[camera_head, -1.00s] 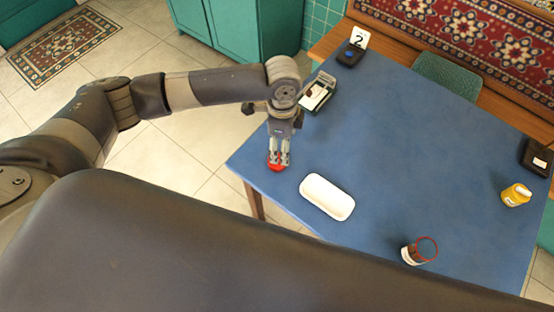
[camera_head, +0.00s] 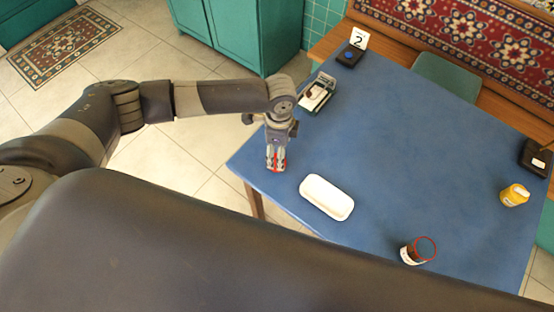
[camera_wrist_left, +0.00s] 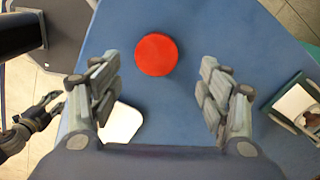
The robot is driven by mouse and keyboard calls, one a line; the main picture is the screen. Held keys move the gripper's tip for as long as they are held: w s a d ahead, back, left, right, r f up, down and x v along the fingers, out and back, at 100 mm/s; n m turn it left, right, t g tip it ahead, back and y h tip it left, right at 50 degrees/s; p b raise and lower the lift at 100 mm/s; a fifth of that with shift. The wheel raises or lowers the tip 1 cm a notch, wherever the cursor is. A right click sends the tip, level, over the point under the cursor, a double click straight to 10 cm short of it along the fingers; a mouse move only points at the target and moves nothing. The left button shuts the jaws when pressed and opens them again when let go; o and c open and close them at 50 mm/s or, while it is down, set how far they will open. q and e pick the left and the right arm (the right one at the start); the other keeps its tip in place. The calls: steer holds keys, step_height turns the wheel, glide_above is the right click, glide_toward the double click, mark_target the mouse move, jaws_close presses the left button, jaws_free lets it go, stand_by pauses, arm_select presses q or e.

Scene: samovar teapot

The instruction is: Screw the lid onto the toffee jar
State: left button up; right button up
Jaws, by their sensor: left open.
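The round red lid (camera_head: 276,169) lies on the blue table near its left corner. It shows whole in the left wrist view (camera_wrist_left: 156,54), between and beyond my fingers. My left gripper (camera_head: 276,160) is open and empty above the lid, pointing down; its spread fingers also show in the wrist view (camera_wrist_left: 158,80). The jar (camera_head: 412,251), with brown contents, a pale label and a red rim, stands open at the table's near edge. A dark gripper, seemingly my right one (camera_wrist_left: 38,118), shows at the left of the wrist view; its jaws are unclear.
A white tray (camera_head: 327,197) lies right of my left gripper. A device with a pale top (camera_head: 316,93) is behind the gripper. A yellow jar (camera_head: 514,195) and a black box (camera_head: 537,158) stand at the right. The middle of the blue table (camera_head: 400,150) is clear.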

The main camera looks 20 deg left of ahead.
arm_select(q)
steer(key=f, duration=0.1)
steer(key=f+p, duration=0.1)
steer(key=f, duration=0.2)
steer(key=shift+s, duration=0.25)
steer(key=shift+f, duration=0.6)
steer(key=c, duration=0.9)
